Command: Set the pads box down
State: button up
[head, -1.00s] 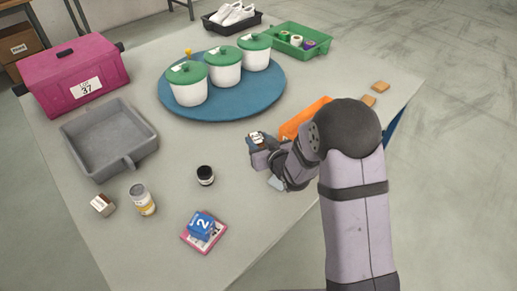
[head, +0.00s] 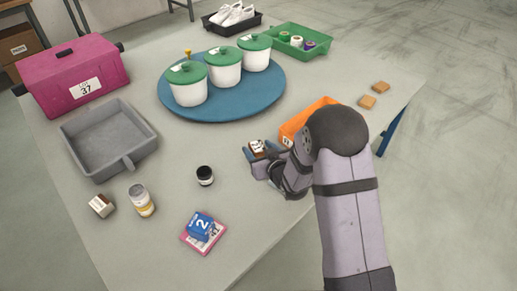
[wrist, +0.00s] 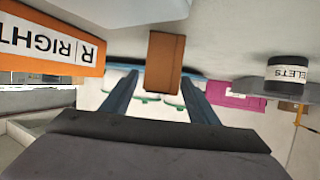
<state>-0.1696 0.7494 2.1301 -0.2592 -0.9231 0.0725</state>
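The pads box (head: 257,147) is a small brown box with a white printed label, at the near right of the table (head: 225,255). The wrist view shows a plain brown face of it (wrist: 165,62) between my fingertips. My gripper (head: 266,153) is around the box, also seen in the wrist view (wrist: 160,78). The fingers look parted, with a narrow gap beside the box. The box appears to be at the tabletop, but its underside is hidden by my gripper.
The orange box (head: 306,117), marked RIGHT in the wrist view, is close beside my gripper. A dark jar (head: 205,176) stands to its left. A blue round mat (head: 178,108) with white pots lies behind. A grey tray (head: 128,162) is farther left.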

jog(key=shift+r, duration=0.25)
jog(key=p+v, duration=0.1)
jog(key=v, duration=1.1)
jog(key=shift+d+f, duration=0.1)
jog(key=shift+f, duration=0.05)
jog(key=shift+s+d+f, duration=0.1)
jog(key=shift+d+f, duration=0.15)
jog(key=shift+d, duration=0.2)
jog(key=d+g+h, duration=0.1)
jog(key=s+d+f+g+h, duration=0.1)
jog(key=s+d+f+m, duration=0.1)
jog(key=d, duration=0.1)
jog(key=shift+s+g+h, duration=0.1)
jog(key=shift+g+h, duration=0.3)
jog(key=s+d, duration=0.1)
jog(key=s+d+g+h, duration=0.1)
jog(key=s+d+m+g, duration=0.1)
jog(key=shift+s+f, duration=0.4)
jog(key=s+d+r+m+g+h, duration=0.1)
jog(key=s+g, duration=0.6)
jog(key=s, duration=0.9)
jog(key=shift+s+d+r+m+g, duration=0.3)
jog(key=shift+s+d+r+m, duration=0.05)
jog(key=shift+d+r+m, duration=0.4)
